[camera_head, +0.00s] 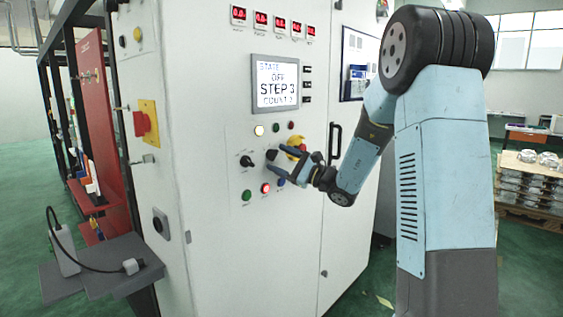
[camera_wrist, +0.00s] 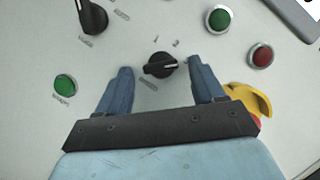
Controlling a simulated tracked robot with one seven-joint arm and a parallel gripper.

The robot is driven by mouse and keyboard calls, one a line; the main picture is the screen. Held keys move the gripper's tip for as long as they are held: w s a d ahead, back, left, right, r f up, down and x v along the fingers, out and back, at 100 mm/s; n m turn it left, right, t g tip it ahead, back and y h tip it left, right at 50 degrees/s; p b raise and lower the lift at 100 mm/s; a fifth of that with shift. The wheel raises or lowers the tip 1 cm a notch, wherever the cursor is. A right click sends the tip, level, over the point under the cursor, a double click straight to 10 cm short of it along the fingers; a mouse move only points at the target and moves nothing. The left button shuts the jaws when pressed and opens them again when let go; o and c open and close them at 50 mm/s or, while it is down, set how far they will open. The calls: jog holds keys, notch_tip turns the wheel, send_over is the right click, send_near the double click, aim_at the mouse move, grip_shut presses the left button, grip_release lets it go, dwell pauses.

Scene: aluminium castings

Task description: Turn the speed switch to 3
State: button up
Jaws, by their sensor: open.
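A black rotary switch (camera_wrist: 160,65) with a white pointer line sits on the pale cabinet panel, its pointer directed to the right in the wrist view. In the head view my gripper (camera_head: 277,163) is at the panel, near the dark switch (camera_head: 271,155). A second black knob (camera_wrist: 92,16) is at the upper left, also in the head view (camera_head: 247,161).
A yellow and red emergency button (camera_wrist: 250,100) is close to my right finger. Green (camera_wrist: 218,19) and red (camera_wrist: 262,55) buttons lie upper right, another green button (camera_wrist: 65,85) left. A grey shelf (camera_head: 110,265) juts out left.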

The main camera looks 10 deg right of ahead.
jog(key=v, duration=1.3)
jog(key=shift+s+d, duration=0.25)
jog(key=shift+f, duration=0.15)
jog(key=s+a+n+g+h, duration=0.3)
jog(key=s+a+n+g, duration=0.3)
jog(key=s, duration=0.3)
jog(key=s+a+n+g+h, duration=0.2)
jog(key=s+a+n+g, duration=0.2)
jog(key=s+a+g, duration=0.4)
jog(key=s+d+r+n+t+h, duration=0.1)
jog(key=s+d+n+t+h, duration=0.5)
jog(key=s+d+h, duration=0.4)
jog(key=shift+s+d+r+t+h, duration=0.25)
jog(key=shift+s+h, duration=0.65)
jog(key=shift+s, duration=0.45)
jog(key=shift+c, duration=0.2)
